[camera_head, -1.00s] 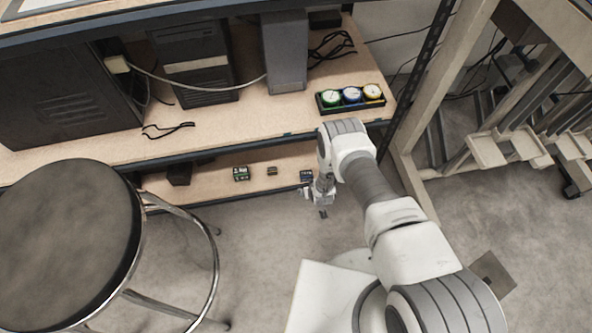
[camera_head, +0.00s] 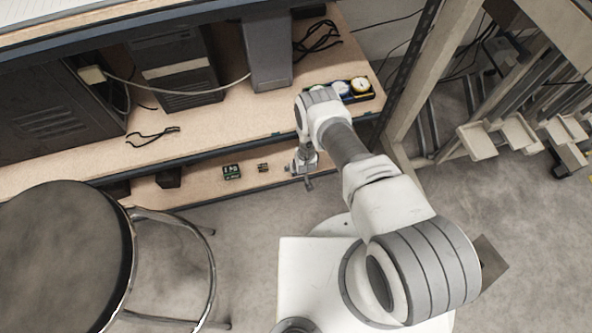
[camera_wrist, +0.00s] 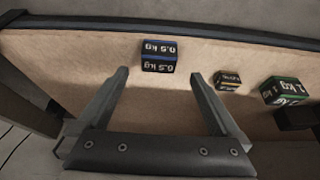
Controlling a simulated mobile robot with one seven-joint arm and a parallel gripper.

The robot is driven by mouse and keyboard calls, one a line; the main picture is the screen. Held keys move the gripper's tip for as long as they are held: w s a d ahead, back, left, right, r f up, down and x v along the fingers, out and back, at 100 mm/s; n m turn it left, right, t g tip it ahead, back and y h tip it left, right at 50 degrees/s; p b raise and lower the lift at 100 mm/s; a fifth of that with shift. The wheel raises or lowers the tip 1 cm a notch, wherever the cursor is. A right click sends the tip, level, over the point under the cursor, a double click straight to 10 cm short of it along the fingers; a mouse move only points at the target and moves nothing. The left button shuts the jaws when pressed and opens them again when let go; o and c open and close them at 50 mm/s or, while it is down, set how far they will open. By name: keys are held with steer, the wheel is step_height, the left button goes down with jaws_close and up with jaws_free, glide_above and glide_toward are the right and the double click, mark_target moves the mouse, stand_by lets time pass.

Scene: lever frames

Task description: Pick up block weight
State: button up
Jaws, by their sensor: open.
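A black block weight with blue trim marked 0.5 kg (camera_wrist: 158,57) lies on the wooden lower shelf. In the wrist view it is beyond and between my fingertips, not touched. My gripper (camera_wrist: 158,80) is open and empty. In the head view my gripper (camera_head: 305,176) is at the shelf's front edge and mostly hides the blue block. A small block with yellowish trim (camera_wrist: 227,81) and a larger green-trimmed block (camera_wrist: 285,92) are to the right in the wrist view. In the head view the small block (camera_head: 263,167) and the green block (camera_head: 231,172) are left of my gripper.
The lower shelf (camera_head: 205,188) sits under a shelf (camera_head: 215,120) holding computer cases (camera_head: 175,65) and a tray of round gauges (camera_head: 360,88). A stool (camera_head: 60,255) stands at left. A wooden frame (camera_head: 430,80) stands at right.

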steer(key=b+x, duration=0.1)
steer(key=x, duration=0.1)
steer(key=b+x, duration=0.1)
steer(key=x, duration=0.1)
steer(key=shift+s+d+f+b, duration=0.1)
steer(key=shift+d+f+b, duration=0.1)
steer(key=shift+f+b, duration=0.2)
steer(key=shift+w+a+f, duration=0.1)
steer(key=shift+w+f, duration=0.1)
steer(key=shift+f, duration=0.15)
steer(key=shift+c, duration=0.2)
steer(key=shift+w, duration=0.1)
jaws_close()
